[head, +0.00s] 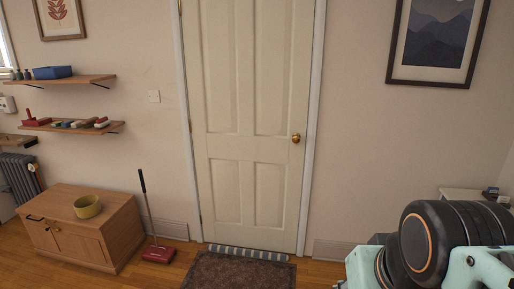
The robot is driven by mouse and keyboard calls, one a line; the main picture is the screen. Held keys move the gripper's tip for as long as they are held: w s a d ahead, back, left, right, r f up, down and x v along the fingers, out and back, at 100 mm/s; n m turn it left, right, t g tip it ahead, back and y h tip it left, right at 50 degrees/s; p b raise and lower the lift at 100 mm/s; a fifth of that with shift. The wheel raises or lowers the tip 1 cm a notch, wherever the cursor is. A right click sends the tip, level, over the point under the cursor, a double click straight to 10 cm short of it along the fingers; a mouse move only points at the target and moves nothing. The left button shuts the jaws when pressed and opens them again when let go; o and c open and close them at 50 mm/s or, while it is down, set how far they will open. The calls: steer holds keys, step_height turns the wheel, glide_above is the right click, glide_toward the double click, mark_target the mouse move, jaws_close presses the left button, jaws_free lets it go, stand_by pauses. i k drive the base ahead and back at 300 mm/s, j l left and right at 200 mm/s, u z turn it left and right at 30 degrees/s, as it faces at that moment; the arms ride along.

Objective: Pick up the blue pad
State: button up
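I cannot pick out a blue pad for certain in the head view. A blue box-like thing (52,72) sits on the upper wall shelf (90,79) at the left. The lower wall shelf (85,129) holds a red object (36,121) and several small flat items (80,123) in mixed colours, too small to tell apart. My arm shows at the lower right, well away from the shelves. My gripper is not visible.
A wooden cabinet (70,228) with a yellow bowl (87,207) stands below the shelves. A red floor sweeper (158,253) stands beside it. A closed door (248,120) is ahead, with a dark mat (235,272) before it. A white surface (455,194) is at right.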

mark_target(66, 124)
steer(key=i+u, duration=0.4)
steer(key=i+l+u, duration=0.1)
steer(key=i+u, duration=0.3)
steer(key=i, duration=0.15)
steer(key=i+j+u, duration=0.15)
steer(key=i+u, duration=0.75)
steer(key=i+j, duration=0.6)
steer(key=i, duration=0.2)
steer(key=i+j+z, duration=0.25)
steer(key=j, duration=0.4)
steer(key=i+j+z, duration=0.15)
steer(key=i+j, duration=0.15)
steer(key=j, duration=0.1)
